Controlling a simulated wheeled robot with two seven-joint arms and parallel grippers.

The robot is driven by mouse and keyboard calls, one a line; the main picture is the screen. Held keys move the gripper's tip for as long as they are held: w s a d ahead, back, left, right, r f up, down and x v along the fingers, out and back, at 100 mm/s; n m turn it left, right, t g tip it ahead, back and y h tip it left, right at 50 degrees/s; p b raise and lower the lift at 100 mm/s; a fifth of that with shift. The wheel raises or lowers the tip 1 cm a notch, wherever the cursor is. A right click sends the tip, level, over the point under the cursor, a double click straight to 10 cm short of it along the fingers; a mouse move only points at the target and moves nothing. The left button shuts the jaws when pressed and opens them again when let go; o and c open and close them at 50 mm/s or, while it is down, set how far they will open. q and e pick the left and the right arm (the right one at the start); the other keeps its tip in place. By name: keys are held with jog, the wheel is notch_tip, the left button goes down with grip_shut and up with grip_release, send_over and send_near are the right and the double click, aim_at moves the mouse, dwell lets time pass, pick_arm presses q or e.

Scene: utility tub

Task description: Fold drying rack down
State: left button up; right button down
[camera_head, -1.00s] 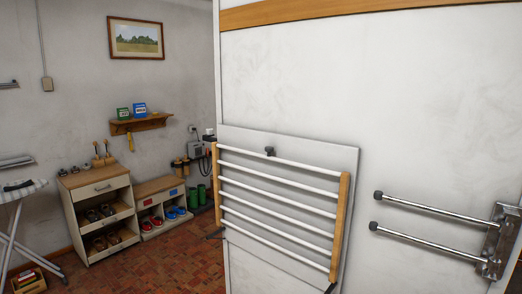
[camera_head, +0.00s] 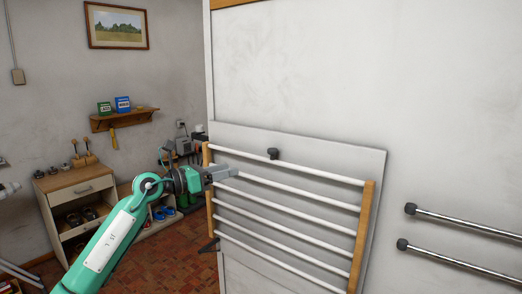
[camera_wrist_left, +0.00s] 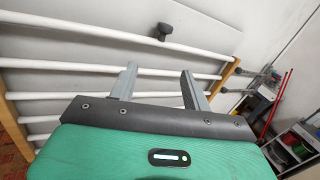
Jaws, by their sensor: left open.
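The drying rack (camera_head: 285,181) has white bars between two wooden side rails and stands folded up, nearly flat against a white wall panel. A dark knob (camera_head: 273,153) sits on the panel just above the top bar. In the left wrist view the rack's bars (camera_wrist_left: 60,63) run across behind the fingers, and the knob (camera_wrist_left: 165,31) is at the top centre. My left gripper (camera_head: 232,171) is open and empty, in front of the rack's upper left part. In its wrist view the two fingers (camera_wrist_left: 158,80) are apart with no bar between their tips. My right gripper is not in view.
Two metal rails (camera_head: 460,238) stick out from the wall at the right. A low cabinet (camera_head: 80,192) with shoes and a small wall shelf (camera_head: 125,119) are at the left.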

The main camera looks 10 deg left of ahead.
pick_arm(q)
jog(key=shift+m, duration=0.8)
jog(key=r+p+x, duration=0.1)
jog(key=p+x, duration=0.1)
jog(key=x, duration=0.2)
jog(key=p+x, duration=0.2)
jog(key=x, duration=0.2)
jog(key=r+p+x, duration=0.1)
jog(key=p+x, duration=0.1)
jog(key=x, duration=0.3)
jog(key=shift+d+r, duration=0.1)
jog(key=shift+r, duration=0.3)
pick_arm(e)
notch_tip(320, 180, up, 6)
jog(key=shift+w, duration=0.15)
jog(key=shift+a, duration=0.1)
pick_arm(q)
grip_shut()
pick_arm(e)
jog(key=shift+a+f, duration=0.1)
